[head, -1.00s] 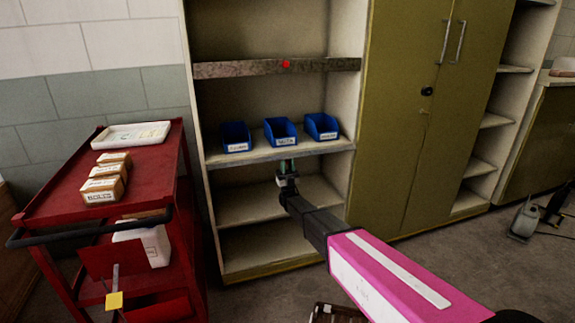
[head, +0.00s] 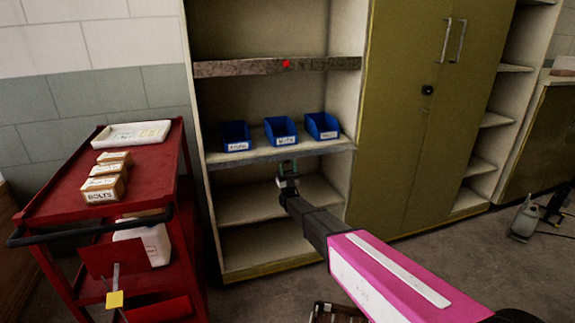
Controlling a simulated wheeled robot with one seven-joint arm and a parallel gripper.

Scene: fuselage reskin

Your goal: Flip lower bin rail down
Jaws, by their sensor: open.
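The lower bin rail (head: 235,161) appears as a grey strip along the front edge of the shelf that carries the blue bins. I cannot tell whether it hangs fully down. An upper rail (head: 230,68) with a red spot (head: 286,63) crosses the cabinet opening above and stands raised in front of the space. My gripper (head: 287,165) is open at the end of my pink arm, just below the middle of the lower rail. Its fingertips are small in the picture, and I cannot tell whether they touch the rail.
Three blue bins, left (head: 236,136), middle (head: 281,131) and right (head: 321,126), stand on the shelf. A red cart (head: 60,190) with small boxes (head: 104,188) is at left. A closed olive cabinet door (head: 395,140) is at right. The shelf below the gripper is bare.

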